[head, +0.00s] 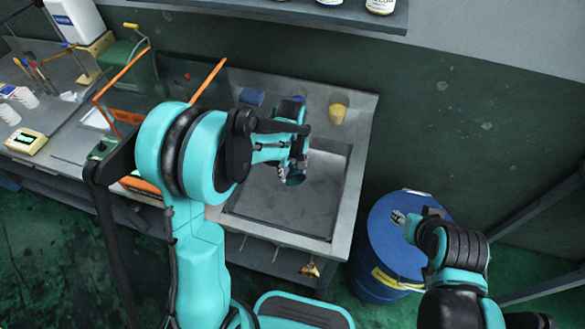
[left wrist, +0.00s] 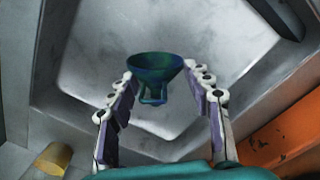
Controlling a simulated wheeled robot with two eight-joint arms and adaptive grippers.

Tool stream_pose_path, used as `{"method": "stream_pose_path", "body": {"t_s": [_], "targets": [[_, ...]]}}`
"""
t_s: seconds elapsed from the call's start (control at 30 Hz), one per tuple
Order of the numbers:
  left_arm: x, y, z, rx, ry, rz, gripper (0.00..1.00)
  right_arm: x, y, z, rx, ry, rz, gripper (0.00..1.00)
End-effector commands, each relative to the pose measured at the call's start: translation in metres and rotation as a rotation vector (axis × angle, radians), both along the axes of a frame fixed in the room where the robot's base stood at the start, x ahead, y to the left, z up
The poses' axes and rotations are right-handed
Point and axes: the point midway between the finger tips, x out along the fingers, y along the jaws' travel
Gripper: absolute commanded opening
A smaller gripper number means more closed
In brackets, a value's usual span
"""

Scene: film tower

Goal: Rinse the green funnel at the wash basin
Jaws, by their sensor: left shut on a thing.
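The green funnel (left wrist: 155,66) shows in the left wrist view, its wide mouth turned away from the wrist, between the fingers of my left gripper (left wrist: 160,76). The gripper is shut on it. In the head view my left gripper (head: 287,172) is over the back left part of the wash basin (head: 296,207). Only a small dark green part of the funnel (head: 295,179) shows there; the arm and fingers hide the rest. The grey basin floor (left wrist: 85,50) lies beyond the funnel. No water is visible. My right gripper (head: 399,217) is over the blue drum, its jaws unclear.
A yellow cup (head: 338,108) stands on the basin's back ledge. The blue drum (head: 385,240) stands right of the basin. An orange-edged clear panel (head: 208,82) is left of the basin.

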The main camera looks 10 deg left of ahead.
Motion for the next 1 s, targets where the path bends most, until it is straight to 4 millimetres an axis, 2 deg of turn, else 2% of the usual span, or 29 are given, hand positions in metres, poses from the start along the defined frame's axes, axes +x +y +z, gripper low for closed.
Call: {"method": "stream_pose_path", "body": {"t_s": [0.1,0.6,1.0], "targets": [[0.0,0.0,-0.016,0.0,0.0,0.0,0.33,0.0,0.0,-0.012,0.0,0.0,0.0,0.4],[0.0,0.0,-0.065,0.0,0.0,0.0,0.33,0.0,0.0,-0.046,0.0,0.0,0.0,0.4],[0.0,0.0,-0.075,0.0,0.0,0.0,0.33,0.0,0.0,-0.052,0.0,0.0,0.0,0.4]]}}
